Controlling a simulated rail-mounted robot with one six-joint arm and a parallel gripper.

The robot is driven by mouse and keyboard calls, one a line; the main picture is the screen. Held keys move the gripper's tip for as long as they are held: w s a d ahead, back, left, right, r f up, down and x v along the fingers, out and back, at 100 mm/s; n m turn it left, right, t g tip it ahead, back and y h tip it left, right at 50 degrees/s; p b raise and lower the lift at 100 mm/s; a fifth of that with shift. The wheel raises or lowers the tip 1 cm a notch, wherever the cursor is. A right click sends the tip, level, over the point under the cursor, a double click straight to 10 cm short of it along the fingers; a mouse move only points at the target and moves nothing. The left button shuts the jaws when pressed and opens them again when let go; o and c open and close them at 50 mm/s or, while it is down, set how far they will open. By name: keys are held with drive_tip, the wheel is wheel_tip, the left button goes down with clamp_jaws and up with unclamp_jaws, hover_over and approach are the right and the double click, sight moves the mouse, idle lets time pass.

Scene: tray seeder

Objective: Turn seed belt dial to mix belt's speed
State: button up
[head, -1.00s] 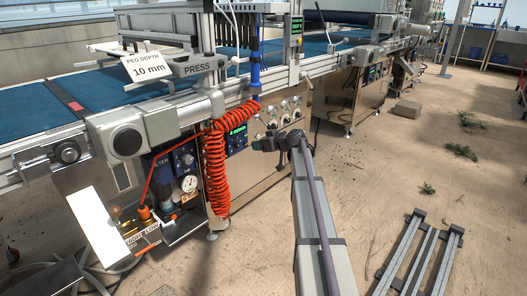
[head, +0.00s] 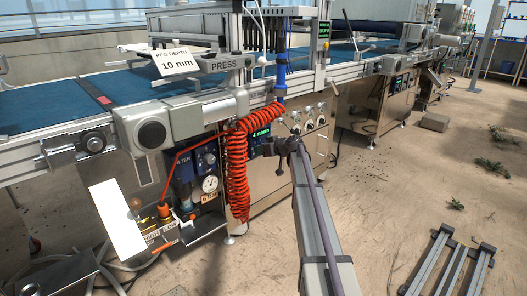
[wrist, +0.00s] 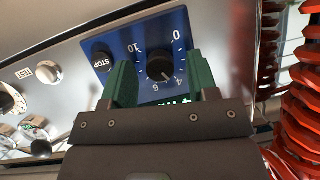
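A round black dial (wrist: 160,68) sits on a blue panel (wrist: 150,32) marked 0, 4, 6 and 10 in the wrist view. Its pale pointer mark is on the side of the 4 and 6. My gripper (wrist: 158,64) has its two green fingers on either side of the dial, with a gap to it at both sides. The panel's green display is mostly covered by my gripper in the wrist view; in the head view the display (head: 261,135) seems to read 4 m/min. In the head view my gripper (head: 282,147) is at the panel, its fingers not clear.
A STOP button (wrist: 102,60) is beside the left finger. A TEST button (wrist: 47,73) and more knobs are farther left. A red coiled hose (head: 237,172) hangs close by the panel. A gauge (head: 210,184) is left of it. Metal rails (head: 448,262) lie on the floor at right.

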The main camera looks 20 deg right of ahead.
drive_tip(key=c, duration=0.9)
drive_tip(key=shift+o, duration=0.2)
drive_tip(key=shift+m, duration=0.3)
drive_tip(key=m+y+b, duration=0.1)
drive_tip(key=m, duration=0.1)
drive_tip(key=m+y+b, duration=0.1)
drive_tip(key=m+y, duration=0.1)
drive_tip(key=m+y+b, duration=0.1)
drive_tip(key=m+b, duration=0.1)
drive_tip(key=shift+d+f+m+y, duration=0.15)
drive_tip(key=shift+f+m+y, duration=0.1)
drive_tip(key=shift+m+y, duration=0.15)
drive_tip(key=o, duration=0.9)
drive_tip(key=shift+d+r, duration=0.1)
